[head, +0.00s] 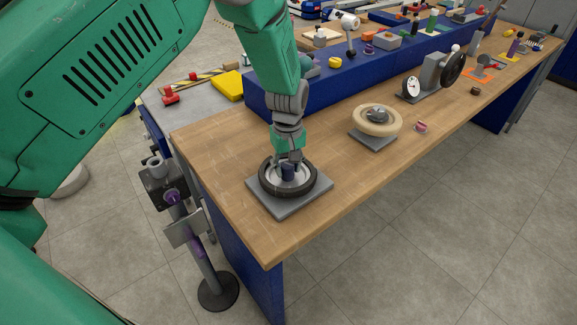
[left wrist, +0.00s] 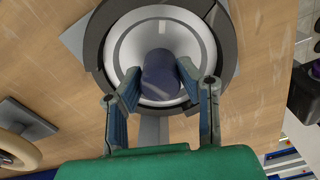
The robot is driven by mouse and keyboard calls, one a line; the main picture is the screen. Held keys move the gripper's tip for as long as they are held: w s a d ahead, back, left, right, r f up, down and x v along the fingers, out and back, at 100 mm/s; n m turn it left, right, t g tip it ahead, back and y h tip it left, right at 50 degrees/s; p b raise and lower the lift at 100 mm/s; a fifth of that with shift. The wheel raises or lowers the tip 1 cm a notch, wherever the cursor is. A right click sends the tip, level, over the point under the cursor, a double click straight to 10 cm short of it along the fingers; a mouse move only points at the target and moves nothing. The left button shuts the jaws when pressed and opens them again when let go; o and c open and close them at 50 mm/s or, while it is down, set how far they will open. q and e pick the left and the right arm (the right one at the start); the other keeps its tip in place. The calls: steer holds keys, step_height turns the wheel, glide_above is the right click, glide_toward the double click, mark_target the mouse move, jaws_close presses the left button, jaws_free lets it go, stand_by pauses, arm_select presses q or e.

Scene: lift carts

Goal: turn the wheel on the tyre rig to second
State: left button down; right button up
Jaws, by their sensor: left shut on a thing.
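The tyre rig is a grey square plate (head: 283,207) on the near end of the wooden bench, with a black-rimmed wheel (head: 312,187) lying flat on it. The wheel has a silver disc and a dark blue upright hub knob at its middle. My left gripper (head: 288,163) points down over the wheel from above. In the left wrist view its two fingers (left wrist: 160,88) are on either side of the dark blue knob (left wrist: 163,75) and shut on it. The silver disc (left wrist: 130,50) shows around the knob. No position marks are readable. My right gripper is not in view.
A cream wheel (head: 376,121) on a grey plate stands further along the bench, with a small pink item (head: 421,126) beside it. A dial gauge (head: 412,87) is beyond. A grey post stand (head: 205,250) is left of the bench. A blue raised shelf (head: 340,80) runs behind.

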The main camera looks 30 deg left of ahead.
arm_select(q)
steer(key=shift+w+r, duration=0.15)
steer(key=shift+w, duration=0.15)
steer(key=c, duration=1.2)
jaws_free()
steer(key=shift+o, duration=0.3)
steer(key=shift+s, duration=0.1)
steer(key=shift+r, duration=0.15)
step_height(320, 180, up, 11)
steer(key=shift+r, duration=0.1)
